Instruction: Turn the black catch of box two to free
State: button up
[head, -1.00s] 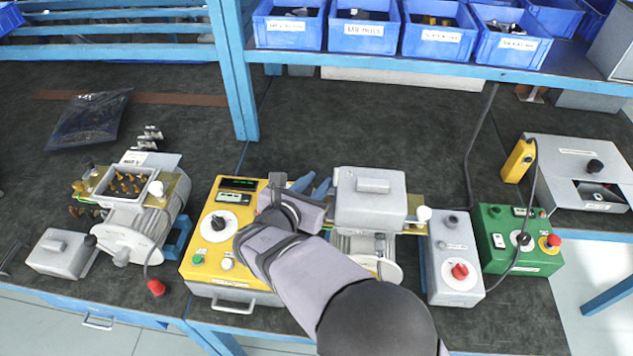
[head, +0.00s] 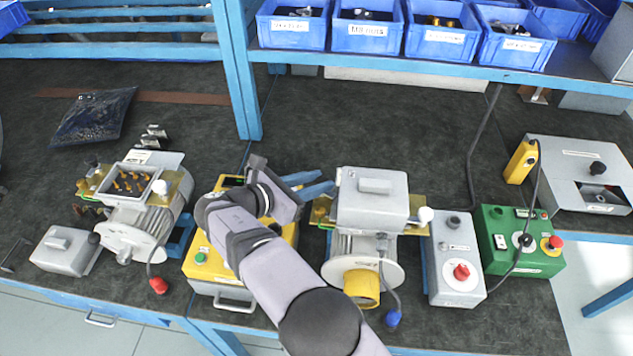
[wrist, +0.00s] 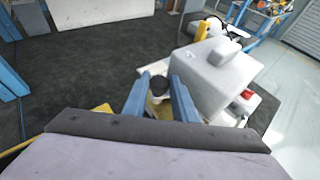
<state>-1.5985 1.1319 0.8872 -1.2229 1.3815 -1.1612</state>
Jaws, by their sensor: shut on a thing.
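A grey closed box (head: 372,205) sits on the middle motor, with a brass-coloured plate under it and a white knob (head: 425,215) at its right. My gripper (head: 326,184) reaches to the box's left side with its two blue fingers pointing right. In the wrist view the blue fingers stand either side of a black catch (wrist: 159,85), beside the grey box (wrist: 213,75). My gripper is shut on this catch. The catch's lower part and its exact angle are hidden by the fingers.
A yellow control box (head: 215,268) lies partly under my arm. The left motor has an open terminal box (head: 127,186). A grey switch box (head: 455,255) and a green box (head: 520,240) stand to the right. The bench behind the middle motor is clear.

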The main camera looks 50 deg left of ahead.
jog(key=shift+m+h, duration=0.3)
jog(key=shift+h, duration=0.1)
dwell(0.4)
jog(key=o, duration=0.8)
jog(key=shift+c, duration=0.2)
jog(key=shift+s+a, duration=0.1)
jog(key=shift+s, duration=0.05)
jog(key=b+v, duration=0.2)
jog(key=v, duration=0.5)
jog(key=shift+b, duration=0.35)
